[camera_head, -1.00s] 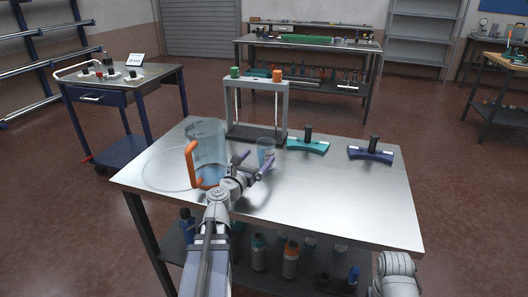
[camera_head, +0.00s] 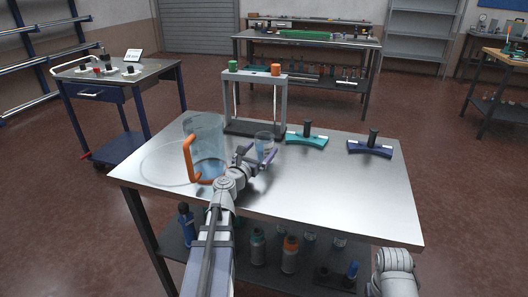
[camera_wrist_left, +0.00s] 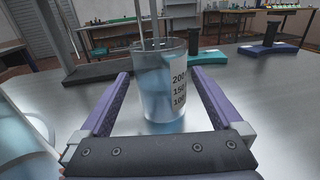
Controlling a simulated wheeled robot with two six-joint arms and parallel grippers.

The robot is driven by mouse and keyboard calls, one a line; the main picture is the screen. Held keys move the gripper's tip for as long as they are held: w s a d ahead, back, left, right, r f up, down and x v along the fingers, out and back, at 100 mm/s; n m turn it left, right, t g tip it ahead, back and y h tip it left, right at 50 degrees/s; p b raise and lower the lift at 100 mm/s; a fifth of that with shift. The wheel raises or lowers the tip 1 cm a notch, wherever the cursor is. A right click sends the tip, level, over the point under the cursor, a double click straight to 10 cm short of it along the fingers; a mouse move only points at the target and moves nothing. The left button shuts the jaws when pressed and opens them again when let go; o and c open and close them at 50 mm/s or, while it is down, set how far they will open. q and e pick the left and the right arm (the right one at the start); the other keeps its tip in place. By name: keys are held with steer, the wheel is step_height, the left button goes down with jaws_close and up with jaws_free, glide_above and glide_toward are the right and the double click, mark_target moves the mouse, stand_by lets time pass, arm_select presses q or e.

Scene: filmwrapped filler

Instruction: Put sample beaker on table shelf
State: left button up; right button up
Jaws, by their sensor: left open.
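The sample beaker (camera_head: 264,144) is a small clear glass with pale blue liquid, upright on the steel table (camera_head: 330,205). In the left wrist view the beaker (camera_wrist_left: 162,85) stands between the purple fingers, with printed volume marks on its right side. My left gripper (camera_head: 255,157) is open around it, with a gap visible on each side. The table shelf (camera_head: 215,258) is the dark lower level under the tabletop. Part of my right arm shows at the lower right, but its gripper is out of view.
A large clear pitcher (camera_head: 207,140) with an orange handle stands left of the beaker. A grey stand (camera_head: 254,128) is behind it. Teal (camera_head: 307,140) and dark blue (camera_head: 370,149) holders sit to the right. Several bottles (camera_head: 290,254) occupy the shelf. The front right tabletop is clear.

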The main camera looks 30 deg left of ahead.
arm_select(q)
steer(key=shift+w+a, duration=0.15)
steer(key=shift+w, duration=1.3)
steer(key=shift+w+a, duration=0.1)
steer(key=shift+w, duration=1.35)
steer(key=shift+s, duration=0.1)
jaws_close()
step_height(320, 180, up, 10)
steer(key=p, duration=1)
steer(key=shift+r, duration=0.15)
